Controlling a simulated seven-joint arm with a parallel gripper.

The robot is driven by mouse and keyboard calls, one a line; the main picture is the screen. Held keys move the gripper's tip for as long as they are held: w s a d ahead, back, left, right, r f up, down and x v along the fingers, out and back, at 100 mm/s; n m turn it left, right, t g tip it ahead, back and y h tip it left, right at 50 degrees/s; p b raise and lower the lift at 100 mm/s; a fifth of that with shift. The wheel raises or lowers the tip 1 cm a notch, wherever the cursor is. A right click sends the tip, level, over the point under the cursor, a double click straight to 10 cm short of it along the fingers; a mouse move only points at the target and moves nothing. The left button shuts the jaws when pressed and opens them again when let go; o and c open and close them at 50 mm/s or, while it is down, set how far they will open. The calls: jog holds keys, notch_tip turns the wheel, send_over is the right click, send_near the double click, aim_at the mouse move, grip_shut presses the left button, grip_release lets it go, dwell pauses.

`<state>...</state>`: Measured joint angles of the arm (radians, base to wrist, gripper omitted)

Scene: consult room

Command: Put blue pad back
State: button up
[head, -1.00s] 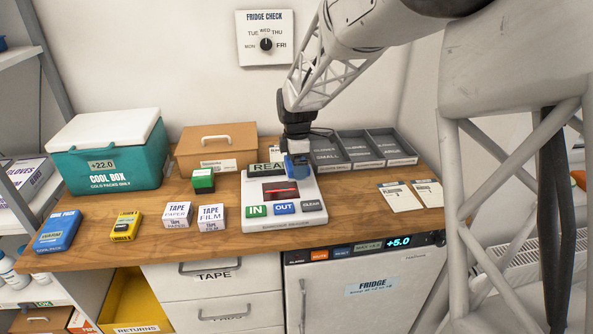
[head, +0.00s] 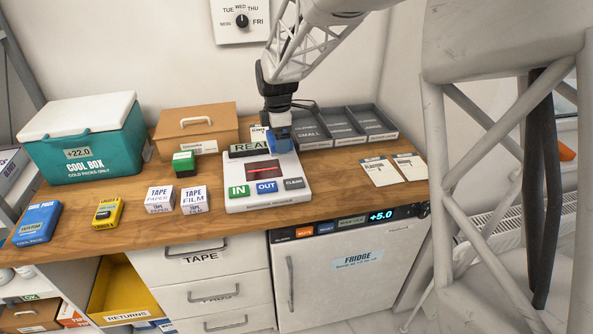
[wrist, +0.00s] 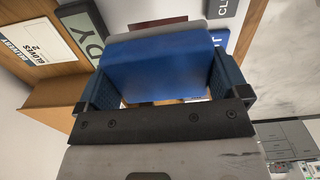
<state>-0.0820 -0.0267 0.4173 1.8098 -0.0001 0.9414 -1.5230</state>
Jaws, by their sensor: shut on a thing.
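My gripper (head: 279,134) is shut on a blue block (wrist: 165,66), which I take to be the blue pad. The block fills the space between the two fingers in the wrist view. In the head view the block and fingertips are small and hard to tell apart, at the back right of a white reader (head: 290,168) with a dark red display. The reader has IN, OUT and CLEAR buttons and a sign starting REA, partly hidden by my gripper. I cannot tell whether the block touches the reader. A blue pack box (head: 38,222) lies at the counter's left front.
A teal cool box (head: 84,152), a brown lidded box (head: 197,131) and a green block (head: 184,164) stand left of the reader. Tape boxes (head: 195,200) and a yellow item (head: 108,212) lie in front. Grey trays (head: 345,137) and cards (head: 380,171) are right. A fridge (head: 340,273) is below.

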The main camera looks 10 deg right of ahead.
jog(key=s+d+f, duration=0.1)
jog(key=s+d, duration=0.1)
jog(key=s, duration=0.1)
jog(key=s+d, duration=0.2)
jog(key=s, duration=0.1)
jog(key=s+d+f, duration=0.1)
jog(key=s+d, duration=0.1)
jog(key=s, duration=0.2)
jog(key=shift+d+f, duration=0.2)
jog(key=shift+f, duration=0.1)
jog(key=s+d+f, duration=0.1)
jog(key=s+d, duration=0.1)
jog(key=s, duration=0.3)
jog(key=s+d+f, duration=0.2)
jog(key=s, duration=0.3)
jog(key=shift+s+f, duration=0.25)
jog(key=shift+s, duration=0.05)
jog(key=shift+d, duration=0.1)
send_over(322, 180)
jog(key=shift+s+f, duration=0.1)
jog(key=shift+f, duration=0.65)
jog(key=shift+f, duration=1.75)
jog(key=shift+f, duration=0.1)
